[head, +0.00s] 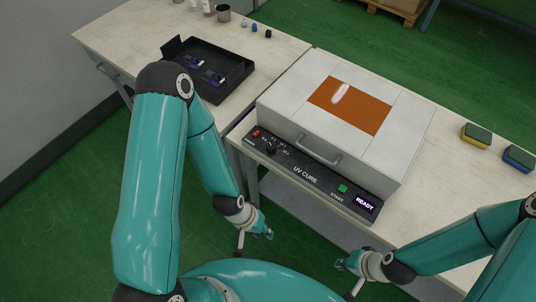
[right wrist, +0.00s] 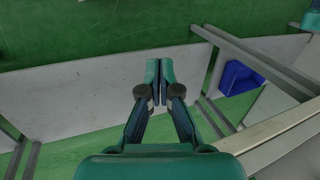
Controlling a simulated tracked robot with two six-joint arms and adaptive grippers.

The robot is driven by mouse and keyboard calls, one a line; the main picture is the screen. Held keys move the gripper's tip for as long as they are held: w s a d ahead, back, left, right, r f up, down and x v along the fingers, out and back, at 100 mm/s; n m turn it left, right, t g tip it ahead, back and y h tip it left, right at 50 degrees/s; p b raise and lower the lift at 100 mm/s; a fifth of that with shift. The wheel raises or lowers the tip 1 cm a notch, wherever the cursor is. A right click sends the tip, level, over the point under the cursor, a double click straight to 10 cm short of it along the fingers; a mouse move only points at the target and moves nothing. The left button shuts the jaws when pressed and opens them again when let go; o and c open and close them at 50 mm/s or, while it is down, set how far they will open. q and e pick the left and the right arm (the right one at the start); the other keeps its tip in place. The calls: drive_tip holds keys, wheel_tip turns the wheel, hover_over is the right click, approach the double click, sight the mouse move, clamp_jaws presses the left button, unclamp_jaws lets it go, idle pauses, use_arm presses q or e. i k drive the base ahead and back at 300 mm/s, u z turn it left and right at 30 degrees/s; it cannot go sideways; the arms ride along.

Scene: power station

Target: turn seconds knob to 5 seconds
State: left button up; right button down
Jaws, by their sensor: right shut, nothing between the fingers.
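The seconds knob (head: 271,148) is a small black knob on the left part of the dark UV CURE front panel (head: 313,178), with small markings around it that are too small to read. The panel also carries a red switch (head: 256,134), a green START button (head: 342,188) and a display (head: 365,204) reading READY. My left gripper (head: 268,235) hangs below and in front of the panel, apart from it; its finger gap is unclear. My right gripper (head: 342,265) is low in front of the table. The right wrist view shows its fingers (right wrist: 160,72) shut with nothing between them.
The white UV box (head: 282,110) has an orange window and a front handle (head: 320,155). A black tray (head: 236,67) with blue parts sits to its left. Two sponges (head: 477,136) lie at the right. A blue bin (right wrist: 240,79) shows in the right wrist view.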

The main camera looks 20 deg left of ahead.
sight(271, 146)
drive_tip(key=k, duration=1.6)
drive_tip(key=u, duration=0.5)
drive_tip(key=i, duration=0.8)
drive_tip(key=u, duration=0.75)
drive_tip(key=i, duration=1.4)
drive_tip(key=z, duration=0.7)
